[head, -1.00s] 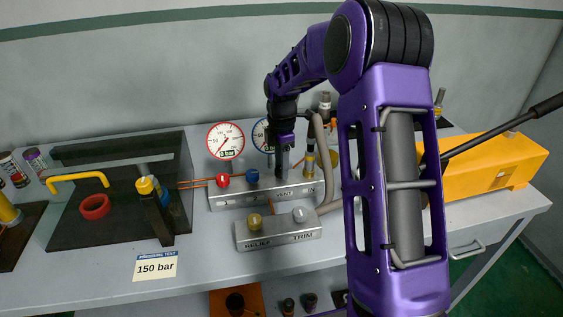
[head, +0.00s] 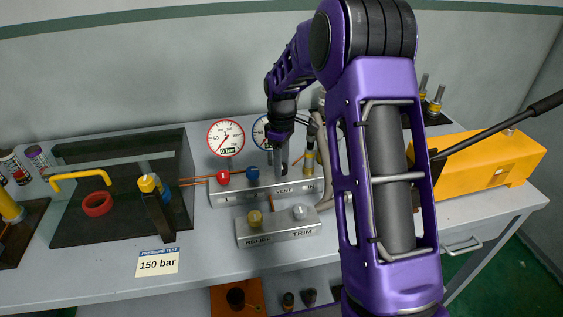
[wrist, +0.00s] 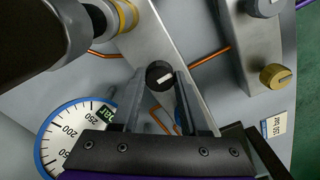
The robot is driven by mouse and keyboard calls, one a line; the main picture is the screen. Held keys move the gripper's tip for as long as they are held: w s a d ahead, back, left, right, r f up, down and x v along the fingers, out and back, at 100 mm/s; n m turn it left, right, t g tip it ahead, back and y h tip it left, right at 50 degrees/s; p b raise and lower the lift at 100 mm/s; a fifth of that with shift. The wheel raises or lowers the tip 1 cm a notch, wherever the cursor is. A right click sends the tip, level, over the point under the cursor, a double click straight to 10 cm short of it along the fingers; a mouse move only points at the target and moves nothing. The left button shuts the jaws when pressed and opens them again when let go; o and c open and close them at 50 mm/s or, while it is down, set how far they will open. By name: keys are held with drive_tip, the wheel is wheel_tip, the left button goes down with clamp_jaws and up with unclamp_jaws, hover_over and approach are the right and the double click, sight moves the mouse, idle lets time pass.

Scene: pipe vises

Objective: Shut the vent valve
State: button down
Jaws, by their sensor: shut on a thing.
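The vent valve's black round knob (wrist: 159,73), with a white pointer mark, stands on the rear metal manifold block (wrist: 160,38). In the wrist view my gripper (wrist: 161,82) has its two fingers shut on the knob, one on each side. In the head view my gripper (head: 281,163) comes down from above over the manifold (head: 240,196), and its fingers mostly hide the knob. On the same block sit a red knob (head: 222,177) and a blue knob (head: 253,173). The left gauge (head: 226,138) reads 0 bar.
A front block (head: 278,234) marked RELIEF and TRIM carries a yellow knob (head: 255,217) and a silver knob (head: 299,212). A hose and fittings (head: 310,160) stand close right of my gripper. A yellow pump (head: 485,170) is at right, a yellow-handled tray at left.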

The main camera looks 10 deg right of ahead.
drive_tip(key=shift+m, duration=0.4)
drive_tip(key=shift+c, duration=2.1)
unclamp_jaws()
drive_tip(key=shift+r, duration=0.15)
wheel_tip(320, 180, up, 17)
drive_tip(key=shift+r, duration=0.1)
